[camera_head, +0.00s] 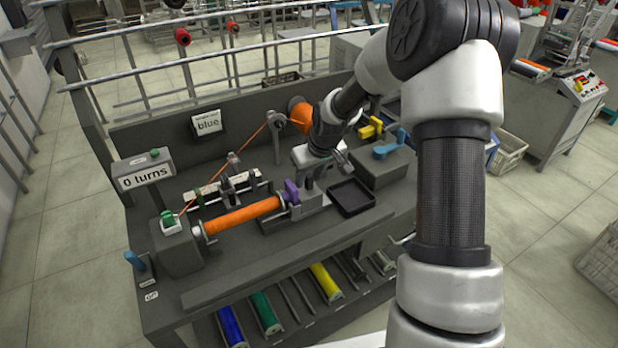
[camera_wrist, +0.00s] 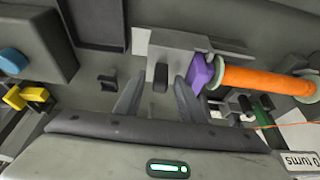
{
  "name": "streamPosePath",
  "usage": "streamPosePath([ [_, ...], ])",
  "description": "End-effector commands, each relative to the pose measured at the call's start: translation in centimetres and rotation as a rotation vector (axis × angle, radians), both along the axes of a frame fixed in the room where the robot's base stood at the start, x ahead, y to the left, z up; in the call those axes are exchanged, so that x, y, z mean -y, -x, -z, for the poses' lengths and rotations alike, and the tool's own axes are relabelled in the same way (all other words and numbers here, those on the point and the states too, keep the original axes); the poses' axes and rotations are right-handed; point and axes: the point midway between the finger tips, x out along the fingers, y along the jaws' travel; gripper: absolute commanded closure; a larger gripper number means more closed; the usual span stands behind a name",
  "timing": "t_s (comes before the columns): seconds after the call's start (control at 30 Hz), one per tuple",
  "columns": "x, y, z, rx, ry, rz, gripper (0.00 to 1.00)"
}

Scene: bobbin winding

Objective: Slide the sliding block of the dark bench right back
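The dark bench (camera_head: 250,262) carries a grey sliding block (camera_head: 310,201) with a purple end piece (camera_head: 291,192). The block also shows in the wrist view (camera_wrist: 165,45). An orange bobbin (camera_head: 242,216) lies between the purple piece and the left-hand support; the purple piece appears to touch its end. My gripper (camera_wrist: 160,84) is open, its two fingers either side of a small dark knob (camera_wrist: 160,78) on the block. I cannot tell whether the fingers touch it. In the head view my gripper partly hides the block.
A black tray (camera_head: 351,197) sits just right of the block. Beyond it stands a grey box with a blue lever (camera_head: 390,148) and a yellow piece (camera_head: 370,127). An orange thread runs above the bobbin from an orange spool (camera_head: 300,115). Coloured bobbins lie on the lower shelf.

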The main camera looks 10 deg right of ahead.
Motion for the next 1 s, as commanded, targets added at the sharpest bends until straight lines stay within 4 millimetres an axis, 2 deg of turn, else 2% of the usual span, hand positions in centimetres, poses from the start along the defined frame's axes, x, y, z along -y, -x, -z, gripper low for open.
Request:
streamPosePath([
  [0.27,0.0,-0.1,0.2,0.0,0.0,0.0,0.64],
  [0.5,0.0,-0.1,0.1,0.0,0.0,0.001,1.0],
  [0.73,0.3,-0.1,0.1,0.0,-0.001,0.002,1.0],
  [1.0,3.2,-1.1,0.1,0.001,0.0,0.004,1.0],
])
